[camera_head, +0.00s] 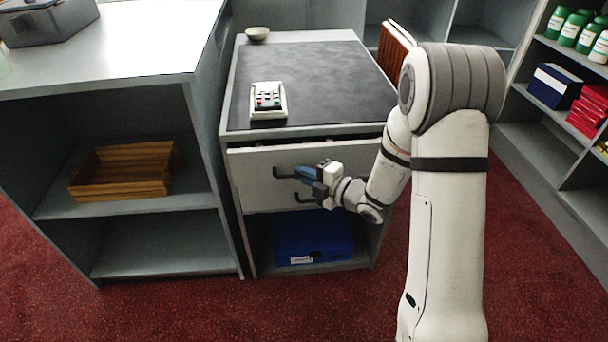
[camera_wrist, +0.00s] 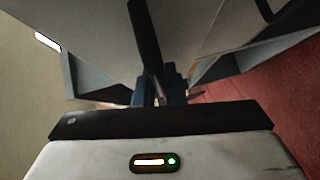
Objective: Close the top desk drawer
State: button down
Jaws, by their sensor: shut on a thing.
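The desk (camera_head: 232,115) has a dark top and a pale drawer front (camera_head: 250,185) below it. The top drawer stands slightly out, with a narrow dark gap above its front. Its dark bar handle (camera_head: 281,172) shows left of my gripper (camera_head: 303,173). My gripper's blue fingers are shut on this handle, and they hide part of it. In the wrist view the dark handle (camera_wrist: 145,35) runs down between my fingers (camera_wrist: 160,92).
A calculator-like device (camera_head: 268,101) and a small bowl (camera_head: 257,34) are on the desk. A blue box (camera_head: 313,238) lies in the open space below the drawers. A shelf unit (camera_head: 120,205) with a wooden tray (camera_head: 122,180) stands close at left. Stocked shelves (camera_head: 535,135) stand at right.

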aim_at(305, 164)
jog(key=w, duration=0.2)
jog(key=w+b, duration=0.1)
jog(key=shift+w+a+f, duration=0.15)
jog(key=shift+w+a, duration=0.15)
jog(key=shift+w, duration=0.1)
jog(key=shift+w+r, duration=0.15)
jog(key=shift+r, duration=0.1)
jog(key=c, duration=1.8)
grip_release()
jog(key=shift+w, duration=0.1)
jog(key=shift+p+v, duration=0.45)
jog(key=shift+v, duration=3.5)
jog(key=shift+f, duration=0.1)
